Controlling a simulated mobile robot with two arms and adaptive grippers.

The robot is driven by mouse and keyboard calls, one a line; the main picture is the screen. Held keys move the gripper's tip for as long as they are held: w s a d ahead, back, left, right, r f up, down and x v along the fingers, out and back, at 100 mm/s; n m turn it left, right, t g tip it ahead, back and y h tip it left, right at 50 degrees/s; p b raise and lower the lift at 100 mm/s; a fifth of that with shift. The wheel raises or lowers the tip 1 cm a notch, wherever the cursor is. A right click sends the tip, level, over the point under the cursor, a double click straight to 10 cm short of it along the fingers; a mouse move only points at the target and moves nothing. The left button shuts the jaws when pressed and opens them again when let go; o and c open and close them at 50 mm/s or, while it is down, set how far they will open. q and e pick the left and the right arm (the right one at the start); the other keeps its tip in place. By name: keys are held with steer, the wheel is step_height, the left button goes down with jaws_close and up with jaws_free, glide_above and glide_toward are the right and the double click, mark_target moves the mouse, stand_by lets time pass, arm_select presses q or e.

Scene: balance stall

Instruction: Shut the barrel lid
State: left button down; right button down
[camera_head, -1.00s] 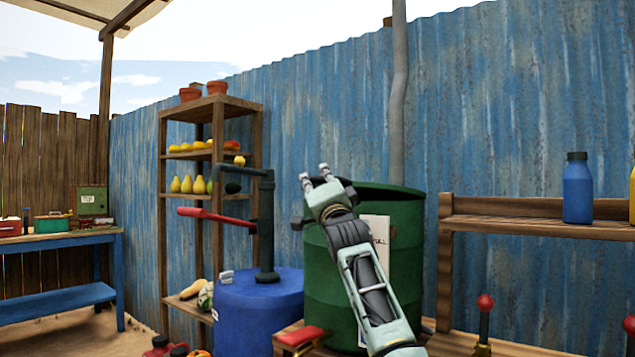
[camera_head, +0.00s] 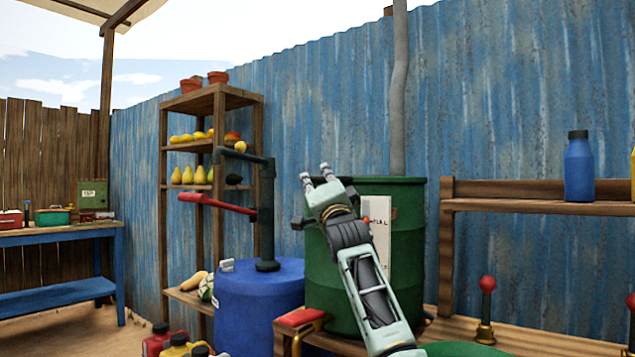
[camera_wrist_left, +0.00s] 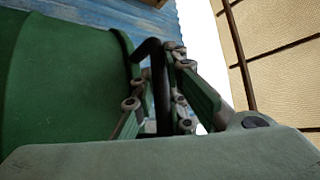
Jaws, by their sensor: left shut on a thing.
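The green barrel (camera_head: 408,240) stands right of centre in the head view, with a pale label (camera_head: 378,225) on its side. Its lid (camera_head: 400,181) shows almost edge-on at the top, close to the rim; I cannot tell whether it sits fully down. My left gripper (camera_head: 317,174) is at the barrel's upper left, its arm crossing in front of the barrel. In the left wrist view it is shut on a dark bent handle (camera_wrist_left: 149,50) beside the green wall of the barrel (camera_wrist_left: 60,80). My right gripper is not in view.
A blue drum (camera_head: 258,310) with a pump and red lever (camera_head: 215,203) stands left of the barrel. A wooden rack with fruit (camera_head: 208,98) is behind. A shelf with a blue bottle (camera_head: 578,168) and a red-knobbed lever (camera_head: 487,285) are at the right.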

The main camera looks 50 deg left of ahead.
arm_select(q)
steer(key=shift+w+f, duration=0.2)
steer(key=shift+f, duration=0.35)
steer(key=c, duration=1.9)
jaws_free()
steer(key=shift+o, duration=0.8)
steer(key=shift+r, duration=0.1)
steer(key=shift+s+d+r, duration=0.1)
steer(key=shift+s, duration=0.05)
steer(key=v, duration=1.2)
